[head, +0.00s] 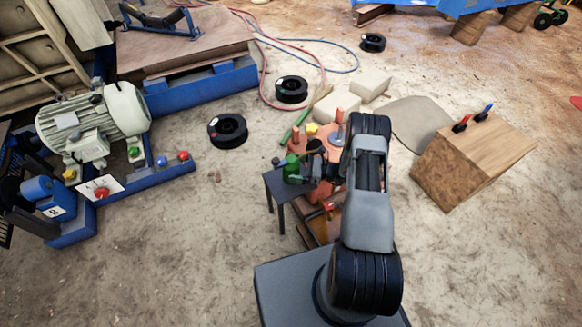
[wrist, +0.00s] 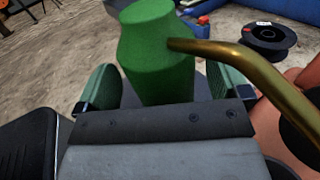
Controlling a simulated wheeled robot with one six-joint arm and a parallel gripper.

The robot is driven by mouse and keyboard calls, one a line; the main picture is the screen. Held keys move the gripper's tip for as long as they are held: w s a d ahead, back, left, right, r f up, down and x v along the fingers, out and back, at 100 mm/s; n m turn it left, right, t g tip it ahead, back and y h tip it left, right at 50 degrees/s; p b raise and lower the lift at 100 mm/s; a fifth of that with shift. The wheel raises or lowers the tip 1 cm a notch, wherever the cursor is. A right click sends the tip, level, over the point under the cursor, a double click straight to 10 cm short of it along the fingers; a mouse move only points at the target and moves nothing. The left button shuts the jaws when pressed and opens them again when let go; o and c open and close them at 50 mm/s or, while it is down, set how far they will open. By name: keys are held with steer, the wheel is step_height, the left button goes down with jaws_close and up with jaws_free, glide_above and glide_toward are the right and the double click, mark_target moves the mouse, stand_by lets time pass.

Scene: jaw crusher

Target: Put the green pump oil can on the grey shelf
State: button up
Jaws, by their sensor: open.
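The green pump oil can (wrist: 158,45) stands upright between the two green-padded fingers of my gripper (wrist: 157,85) in the wrist view. The fingers are apart, one on each side of the can, and I cannot tell whether either touches it. A brass spout (wrist: 245,62) runs from the can to the right. In the head view the can (head: 292,168) shows small at my gripper (head: 300,172), over a small dark grey table (head: 276,186). The can's lower part is hidden by my gripper. I cannot tell which surface is the grey shelf.
An orange-brown stand (head: 322,152) with several small items is right beside the can. A wooden block (head: 470,160) with red and blue handles stands right. Black spools (head: 228,130) and a motor (head: 95,125) are left. Bare floor lies between the motor and the table.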

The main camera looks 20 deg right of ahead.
steer(key=p+v, duration=0.1)
steer(key=v, duration=0.9)
steer(key=shift+a, duration=0.1)
